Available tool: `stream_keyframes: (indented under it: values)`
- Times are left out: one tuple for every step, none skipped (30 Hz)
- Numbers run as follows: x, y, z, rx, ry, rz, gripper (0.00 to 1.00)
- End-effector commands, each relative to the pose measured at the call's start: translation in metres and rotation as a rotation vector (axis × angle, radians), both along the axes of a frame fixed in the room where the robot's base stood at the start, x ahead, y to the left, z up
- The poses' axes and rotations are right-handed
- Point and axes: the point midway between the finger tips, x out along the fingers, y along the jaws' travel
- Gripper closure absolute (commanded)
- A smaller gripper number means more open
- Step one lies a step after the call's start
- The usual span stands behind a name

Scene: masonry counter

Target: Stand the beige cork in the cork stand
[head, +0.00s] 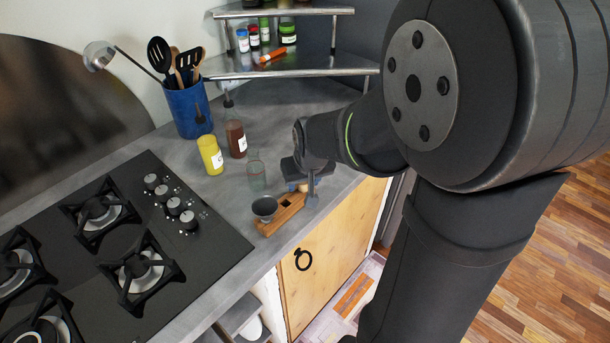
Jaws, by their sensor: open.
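The cork stand appears to be the brown wooden block (290,208) near the counter's front edge, with a dark square hole in its top. My gripper (303,189) is open and low over the right end of this block. A small beige piece, apparently the cork (302,188), shows by the fingers. The gripper hides much of it, so I cannot tell whether it stands in the block or how it sits between the fingers.
A dark grey cup (264,207) is at the block's left end. A clear bottle (256,172), a yellow bottle (210,156) and a red-brown bottle (235,138) stand behind. The gas hob (205,255) is left. A blue utensil pot (187,110) and metal shelf (300,66) are farther back.

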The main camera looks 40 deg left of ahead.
Motion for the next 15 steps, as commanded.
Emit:
stream_keyframes:
  values:
    - [0.0,0.0,0.002,0.002,-0.001,0.0,0.55]
    - [0.0,-0.001,0.004,0.002,-0.001,0.0,0.55]
    - [-0.001,-0.001,0.006,0.003,-0.001,0.0,0.55]
    - [-0.001,-0.002,0.009,0.003,-0.001,0.0,0.55]
    - [-0.002,-0.003,0.012,0.003,-0.001,0.0,0.55]
    - [-0.002,-0.004,0.018,0.004,-0.002,0.0,0.55]
    - [-0.003,-0.006,0.022,0.004,-0.002,0.0,0.55]
    - [-0.004,-0.007,0.026,0.004,-0.002,0.0,0.55]
    - [-0.005,-0.009,0.033,0.005,-0.003,0.0,0.55]
    - [-0.006,-0.011,0.038,0.004,-0.002,0.0,0.55]
    - [-0.007,-0.012,0.044,0.006,-0.003,0.0,0.55]
    - [-0.008,-0.015,0.051,0.005,-0.003,0.0,0.55]
    - [-0.009,-0.017,0.056,0.006,-0.003,0.0,0.55]
    - [-0.01,-0.018,0.062,0.005,-0.003,0.0,0.55]
    - [-0.012,-0.02,0.069,0.006,-0.003,0.0,0.55]
